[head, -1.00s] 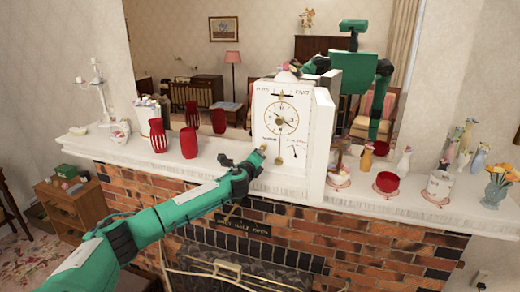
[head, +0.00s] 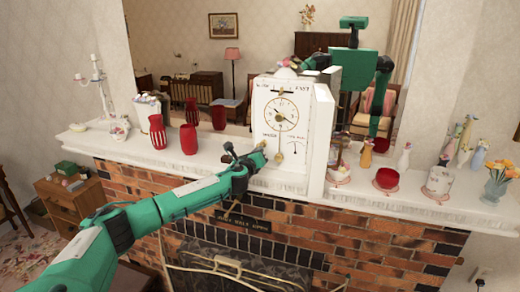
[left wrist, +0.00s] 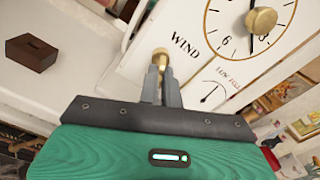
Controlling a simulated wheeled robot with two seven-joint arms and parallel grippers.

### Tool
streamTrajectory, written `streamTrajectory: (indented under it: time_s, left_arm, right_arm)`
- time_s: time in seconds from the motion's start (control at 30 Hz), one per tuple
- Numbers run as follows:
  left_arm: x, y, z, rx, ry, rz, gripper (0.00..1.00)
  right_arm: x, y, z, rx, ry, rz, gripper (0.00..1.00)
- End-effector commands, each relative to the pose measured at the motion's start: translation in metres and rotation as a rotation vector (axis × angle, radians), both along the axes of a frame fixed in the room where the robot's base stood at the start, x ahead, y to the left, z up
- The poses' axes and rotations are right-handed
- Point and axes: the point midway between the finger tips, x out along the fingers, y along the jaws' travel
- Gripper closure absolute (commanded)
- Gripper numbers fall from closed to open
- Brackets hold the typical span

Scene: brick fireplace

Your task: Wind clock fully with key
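The clock (head: 265,125) is a tall white case on the mantel, with a round dial and a gold centre knob (left wrist: 262,20). Below the dial hangs a brass-tipped rod. My left gripper (head: 260,152) is at the lower left of the clock's front. In the left wrist view, the grey fingers (left wrist: 161,82) are close together around a small brass piece (left wrist: 160,57), which looks like the key. It is beside the word WIND on the clock face. The fingers hide its lower part, and I cannot tell how far it sits in the clock. My right gripper is out of view.
Two red vases (head: 189,139) stand left of the clock on the white mantel (head: 205,160). A red bowl (head: 387,178), a floral pot (head: 439,180) and figurines stand right. A brown slotted box (left wrist: 33,50) lies near my left gripper. A mirror is behind the clock.

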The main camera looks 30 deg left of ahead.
Motion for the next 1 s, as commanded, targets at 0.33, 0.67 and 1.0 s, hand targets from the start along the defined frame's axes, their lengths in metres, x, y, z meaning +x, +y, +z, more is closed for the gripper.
streamTrajectory:
  time_s: [0.33, 0.67, 1.0]
  left_arm:
    - [0.0003, 0.0014, -0.0009, 0.228, 0.057, 0.003, 1.0]
    - [0.0002, 0.002, -0.0009, 0.389, 0.096, 0.004, 1.0]
    - [0.0008, 0.0026, 0.0013, 0.551, 0.132, 0.006, 1.0]
  right_arm:
    - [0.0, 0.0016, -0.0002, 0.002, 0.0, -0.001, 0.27]
    - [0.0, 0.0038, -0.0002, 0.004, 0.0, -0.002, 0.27]
    - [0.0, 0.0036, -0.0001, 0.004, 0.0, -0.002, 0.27]
